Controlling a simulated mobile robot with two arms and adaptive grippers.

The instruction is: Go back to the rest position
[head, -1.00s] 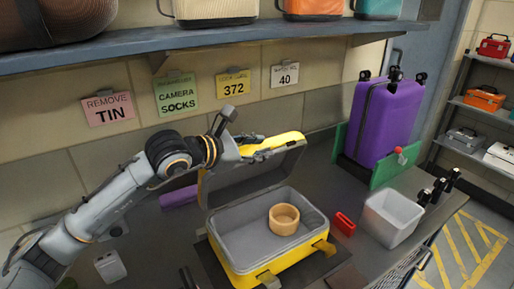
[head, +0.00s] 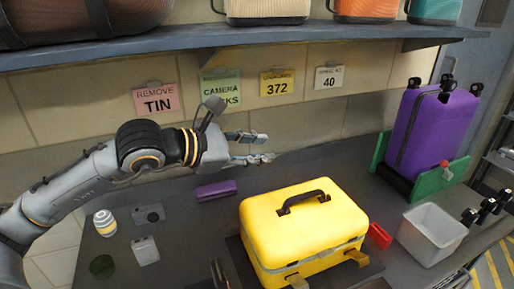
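My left gripper (head: 262,148) is in the head view, raised behind and above the yellow case. Its fingers are apart and nothing shows between them. The yellow case (head: 300,228) sits on the dark counter with its lid down and its black handle (head: 303,201) on top. Its front latches (head: 356,257) show at the lower edge. The inside of the case is hidden by the lid. My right gripper does not show clearly; a small dark shape at the bottom edge cannot be made out.
A purple suitcase (head: 432,135) stands by a green holder (head: 440,184) at right. A grey bin (head: 431,234) and a red item (head: 379,236) lie right of the case. Small items, including a striped bottle (head: 105,223), lie left. A shelf (head: 240,40) with bags hangs above.

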